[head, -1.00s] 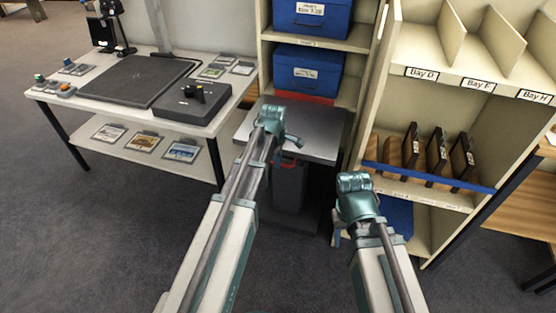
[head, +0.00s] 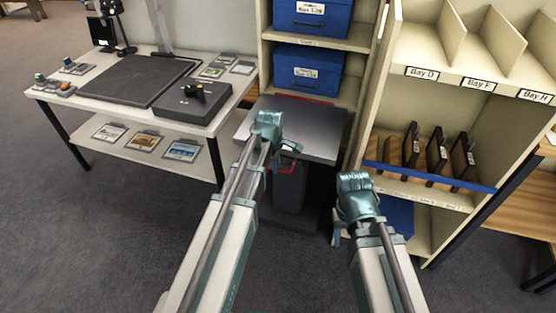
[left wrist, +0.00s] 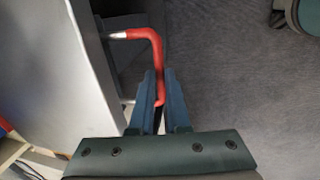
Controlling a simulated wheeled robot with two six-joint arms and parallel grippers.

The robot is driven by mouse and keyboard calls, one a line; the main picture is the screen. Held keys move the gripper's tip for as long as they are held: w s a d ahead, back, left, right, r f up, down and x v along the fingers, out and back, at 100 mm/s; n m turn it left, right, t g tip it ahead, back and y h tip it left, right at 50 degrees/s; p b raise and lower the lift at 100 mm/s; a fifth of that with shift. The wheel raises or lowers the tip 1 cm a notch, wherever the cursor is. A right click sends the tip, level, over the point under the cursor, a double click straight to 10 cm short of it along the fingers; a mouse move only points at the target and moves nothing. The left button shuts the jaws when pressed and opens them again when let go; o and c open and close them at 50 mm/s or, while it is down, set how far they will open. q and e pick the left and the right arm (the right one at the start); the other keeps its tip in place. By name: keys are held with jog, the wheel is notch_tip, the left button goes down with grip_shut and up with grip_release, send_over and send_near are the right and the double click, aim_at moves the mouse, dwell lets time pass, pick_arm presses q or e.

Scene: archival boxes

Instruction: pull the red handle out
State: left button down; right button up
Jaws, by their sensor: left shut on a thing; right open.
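The red handle (head: 288,169) shows in the head view below the front edge of a grey-topped stand (head: 318,138). In the left wrist view the red handle (left wrist: 145,34) is a bent bar whose pale metal end meets the grey panel (left wrist: 55,60). My left gripper (left wrist: 160,82) is shut on the handle's outer bar, which passes between the fingers. In the head view the left arm partly hides the handle and the fingers. My right gripper (head: 338,238) is open and empty, low in front of the shelf, partly hidden by its own wrist.
A shelf unit with blue boxes (head: 310,70) stands behind the stand. A bay rack (head: 455,75) with a blue-edged shelf is at the right, close to my right arm. A white table (head: 135,115) is at the left. Carpet in front is clear.

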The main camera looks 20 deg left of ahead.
pick_arm(q)
jog(key=s, duration=0.2)
jog(key=shift+s, duration=0.35)
jog(key=c, duration=0.9)
grip_release()
jog(key=shift+w, duration=0.1)
jog(key=s+r+p, duration=0.1)
jog(key=r+p, duration=0.8)
jog(key=s+r+p, duration=0.1)
jog(key=r+p, duration=0.3)
jog(key=shift+s+a+r+p, duration=0.1)
jog(key=shift+s+r+p, duration=0.2)
jog(key=shift+s, duration=0.05)
